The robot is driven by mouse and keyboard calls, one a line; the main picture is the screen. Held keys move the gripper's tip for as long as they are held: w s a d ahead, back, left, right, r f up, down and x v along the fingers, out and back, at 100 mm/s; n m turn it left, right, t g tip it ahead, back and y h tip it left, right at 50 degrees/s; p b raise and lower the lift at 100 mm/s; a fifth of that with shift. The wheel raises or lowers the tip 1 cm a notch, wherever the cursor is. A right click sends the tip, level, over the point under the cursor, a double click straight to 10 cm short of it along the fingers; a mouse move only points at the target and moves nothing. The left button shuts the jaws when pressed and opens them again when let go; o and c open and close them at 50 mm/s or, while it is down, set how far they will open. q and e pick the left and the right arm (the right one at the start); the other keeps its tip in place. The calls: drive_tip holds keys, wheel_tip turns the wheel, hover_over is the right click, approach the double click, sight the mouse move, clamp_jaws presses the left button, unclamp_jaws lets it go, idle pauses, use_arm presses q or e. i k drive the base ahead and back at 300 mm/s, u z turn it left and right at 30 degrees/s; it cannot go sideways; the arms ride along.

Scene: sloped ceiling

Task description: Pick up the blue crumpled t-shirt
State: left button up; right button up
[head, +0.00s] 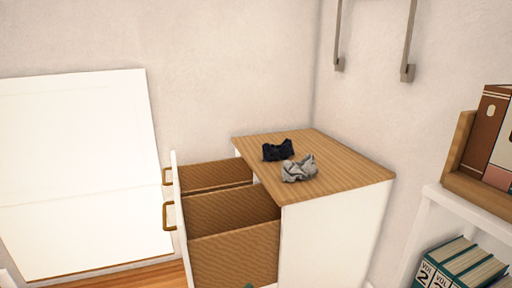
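Two small crumpled cloths lie on the wooden top of a white cabinet (345,177). The farther one is a very dark, blue-black crumpled cloth (278,150), the nearest match to the blue t-shirt. The nearer one is a light grey crumpled cloth (299,169), just right of and in front of the dark one. The two are close together; a small gap seems to lie between them. Neither of my grippers shows in the head view, and nothing holds either cloth.
Several drawers (235,255) of the cabinet are pulled open to the left, with brass-coloured handles. A white panel (80,170) stands against the left wall. A white shelf (470,215) with books and binders is at right. Two metal brackets (408,72) hang above. A tiny teal bit shows at the bottom edge, unclear.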

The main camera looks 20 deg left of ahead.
sight(283, 151)
drive_tip(key=u, duration=1.2)
drive_tip(key=i, duration=1.35)
drive_tip(key=u, duration=0.5)
